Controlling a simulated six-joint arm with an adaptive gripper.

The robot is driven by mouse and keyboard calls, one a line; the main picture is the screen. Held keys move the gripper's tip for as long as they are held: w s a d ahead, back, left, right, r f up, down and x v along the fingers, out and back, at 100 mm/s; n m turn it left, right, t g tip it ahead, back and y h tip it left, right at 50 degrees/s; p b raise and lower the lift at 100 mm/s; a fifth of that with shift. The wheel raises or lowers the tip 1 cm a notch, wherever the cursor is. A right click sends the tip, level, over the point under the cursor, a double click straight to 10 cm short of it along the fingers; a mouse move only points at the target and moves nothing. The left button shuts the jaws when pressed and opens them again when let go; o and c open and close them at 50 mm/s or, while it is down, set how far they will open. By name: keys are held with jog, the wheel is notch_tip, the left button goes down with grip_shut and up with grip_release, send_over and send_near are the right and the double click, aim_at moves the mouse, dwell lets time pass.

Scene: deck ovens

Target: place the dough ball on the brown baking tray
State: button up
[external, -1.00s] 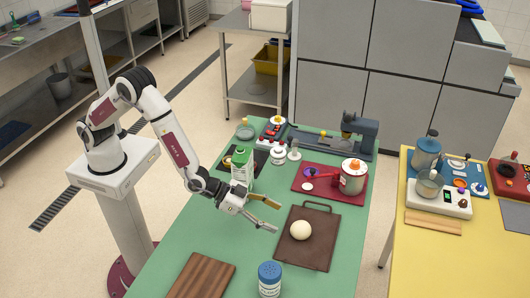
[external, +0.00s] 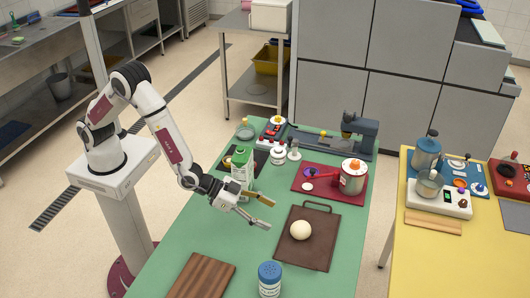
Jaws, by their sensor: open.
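The dough ball (external: 300,230) is pale and round. It rests on the brown baking tray (external: 318,256), a flat dark-brown tray with a handle at its far edge, on the green table. My gripper (external: 267,214) is open and empty. Its fingers point right, toward the dough ball, and stand to the left of the tray, apart from the ball.
A green and white carton (external: 242,170) stands close behind my gripper. A blue-capped shaker (external: 269,279) and a wooden board (external: 202,277) are at the front. A red board (external: 314,189) holds a pot (external: 352,178) behind the tray. The green tabletop (external: 230,245) is clear left of the tray.

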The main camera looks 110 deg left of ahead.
jog(key=s+r+m+g+h, duration=0.2)
jog(key=s+r+g+h, duration=0.15)
jog(key=s+r, duration=1.4)
jog(key=s+a+r+g, duration=0.1)
jog(key=s+a, duration=0.2)
jog(key=s, duration=1.2)
jog(key=s+a+r+g+y, duration=0.1)
jog(key=s+a+g, duration=0.1)
jog(key=s, duration=1.3)
jog(key=shift+a+r, duration=0.35)
jog(key=shift+a, duration=0.3)
